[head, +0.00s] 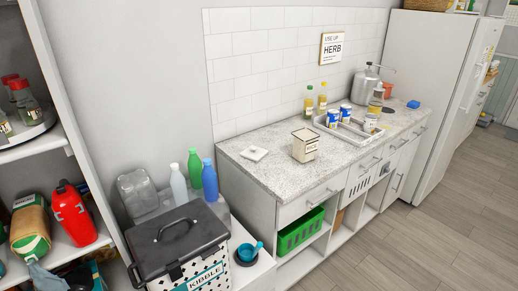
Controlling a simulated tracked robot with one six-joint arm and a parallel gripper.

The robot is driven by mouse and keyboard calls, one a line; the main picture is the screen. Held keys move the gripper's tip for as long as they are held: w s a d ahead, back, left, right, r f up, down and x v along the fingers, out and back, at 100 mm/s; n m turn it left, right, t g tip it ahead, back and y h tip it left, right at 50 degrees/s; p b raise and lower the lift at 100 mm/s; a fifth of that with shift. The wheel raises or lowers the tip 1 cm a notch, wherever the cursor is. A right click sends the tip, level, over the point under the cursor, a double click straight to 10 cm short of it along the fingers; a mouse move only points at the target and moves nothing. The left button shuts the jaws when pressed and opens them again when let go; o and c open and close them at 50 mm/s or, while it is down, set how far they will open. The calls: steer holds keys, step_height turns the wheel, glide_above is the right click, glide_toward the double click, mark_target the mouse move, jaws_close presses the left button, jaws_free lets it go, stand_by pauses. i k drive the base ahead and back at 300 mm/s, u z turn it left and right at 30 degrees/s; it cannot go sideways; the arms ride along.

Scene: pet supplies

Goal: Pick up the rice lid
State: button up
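A small white square lid (254,153) lies flat on the speckled countertop (270,180), near its left end. It has a small knob or mark on top. A beige square canister (305,147) with a small label stands to its right, apart from it. The canister looks open at the top, and its label is too small to read for certain. My gripper is not in view.
Right of the canister, a tray (340,133) holds several cans. Two yellow bottles (309,102) stand behind. A black-lidded kibble bin (177,240) and bottles (209,180) stand lower left. Counter around the lid is clear. Open floor (430,235) lies right.

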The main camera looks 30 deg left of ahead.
mark_target(254, 153)
steer(key=i, duration=2.85)
steer(key=u, duration=2.35)
